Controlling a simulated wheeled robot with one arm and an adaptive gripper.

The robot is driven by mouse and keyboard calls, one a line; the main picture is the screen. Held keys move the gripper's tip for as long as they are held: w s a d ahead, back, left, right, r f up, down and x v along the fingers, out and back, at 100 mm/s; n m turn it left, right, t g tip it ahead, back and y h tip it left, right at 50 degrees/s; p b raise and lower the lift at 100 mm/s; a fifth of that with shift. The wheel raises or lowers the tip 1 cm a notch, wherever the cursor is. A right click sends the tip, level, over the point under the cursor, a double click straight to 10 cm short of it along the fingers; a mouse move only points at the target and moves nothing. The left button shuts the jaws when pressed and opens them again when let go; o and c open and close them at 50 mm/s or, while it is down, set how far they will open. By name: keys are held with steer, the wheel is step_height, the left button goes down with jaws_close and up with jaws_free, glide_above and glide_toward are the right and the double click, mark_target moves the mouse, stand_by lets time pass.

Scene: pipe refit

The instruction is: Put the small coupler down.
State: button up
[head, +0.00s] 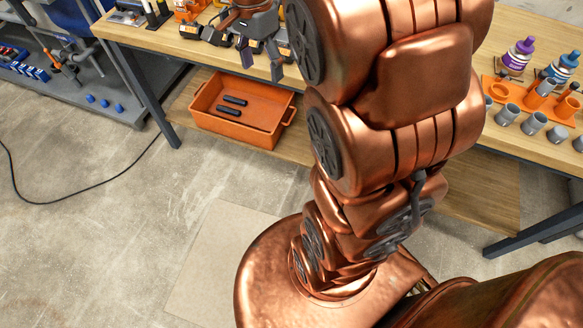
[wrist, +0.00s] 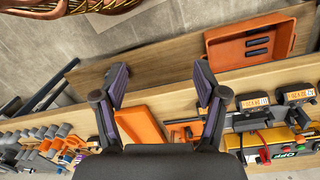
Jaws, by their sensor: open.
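My gripper (head: 259,62) is over the front part of the wooden workbench, partly cut off by the top of the head view. In the wrist view its two fingers (wrist: 160,82) are spread wide apart with nothing held between them. Several grey pipe pieces (head: 533,123) stand at the bench's right part, in and beside an orange holder (head: 503,90). Grey pieces also show at the left of the wrist view (wrist: 40,143). I cannot tell which of them is the small coupler.
Purple-capped (head: 518,56) and blue-labelled bottles (head: 562,68) stand at right.

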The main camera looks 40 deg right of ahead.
steer(key=s+a+f+n, duration=0.2)
steer(key=s+a+n, duration=0.1)
steer(key=s+n, duration=0.2)
steer(key=s+a+f+n, duration=0.2)
steer(key=s+n, duration=0.3)
steer(key=s, duration=0.4)
steer(key=s+a+f+n+g, duration=0.1)
steer(key=s+a+f+n, duration=0.1)
steer(key=s+n, duration=0.3)
steer(key=shift+s+a, duration=0.9)
steer(key=shift+s, duration=0.2)
steer(key=shift+f, duration=0.1)
step_height(320, 180, up, 11)
steer(key=p, duration=1)
steer(key=shift+w, duration=0.15)
